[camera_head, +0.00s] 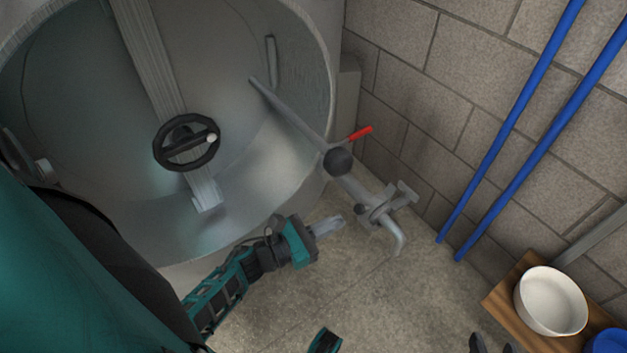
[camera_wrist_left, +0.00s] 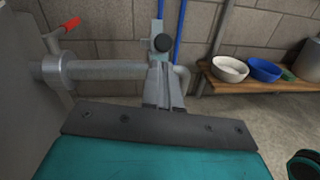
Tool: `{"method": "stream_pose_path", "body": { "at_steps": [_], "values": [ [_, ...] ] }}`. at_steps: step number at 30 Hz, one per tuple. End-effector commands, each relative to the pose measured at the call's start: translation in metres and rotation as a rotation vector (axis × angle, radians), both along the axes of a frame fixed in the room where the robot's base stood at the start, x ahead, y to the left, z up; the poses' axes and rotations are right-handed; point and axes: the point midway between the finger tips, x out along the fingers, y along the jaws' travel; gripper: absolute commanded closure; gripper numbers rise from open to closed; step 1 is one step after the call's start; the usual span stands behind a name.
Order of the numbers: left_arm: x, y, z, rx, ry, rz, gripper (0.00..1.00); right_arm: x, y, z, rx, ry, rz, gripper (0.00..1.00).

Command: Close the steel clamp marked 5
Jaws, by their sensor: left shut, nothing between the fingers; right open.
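The steel clamp (camera_head: 378,208) sits on the grey pipe near its downturned end, right of the tank, in the head view. No number is readable on it. Part of it appears as an upright grey bar with a small round black knob (camera_wrist_left: 162,43) in the left wrist view, partly hidden behind my fingers. My left gripper (camera_head: 341,221) is shut and empty, its tips just left of the clamp; any contact cannot be told. It also shows in the left wrist view (camera_wrist_left: 161,72). My right gripper (camera_head: 495,346) is open, its dark fingertips at the bottom edge of the head view.
A large steel tank (camera_head: 75,100) with a black handwheel (camera_head: 187,143) fills the left. Blue pipes (camera_head: 515,119) run along the block wall. A wooden shelf (camera_head: 502,300) holds bowls.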

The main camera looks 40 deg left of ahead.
Motion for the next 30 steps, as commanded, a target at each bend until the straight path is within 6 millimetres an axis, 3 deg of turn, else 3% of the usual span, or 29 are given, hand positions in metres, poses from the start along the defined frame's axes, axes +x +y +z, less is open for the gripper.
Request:
{"method": "stream_pose_path", "body": {
  "at_steps": [6, 30],
  "values": [
    [0.019, -0.01, -0.001, -0.003, 0.001, 0.001, 1.0, 0.0, 0.001, 0.0, 0.001, -0.001, 0.001, 0.5],
    [0.032, -0.014, 0.009, -0.001, 0.0, 0.0, 1.0, 0.003, 0.001, 0.001, 0.002, -0.008, 0.005, 0.5]
  ]
}}
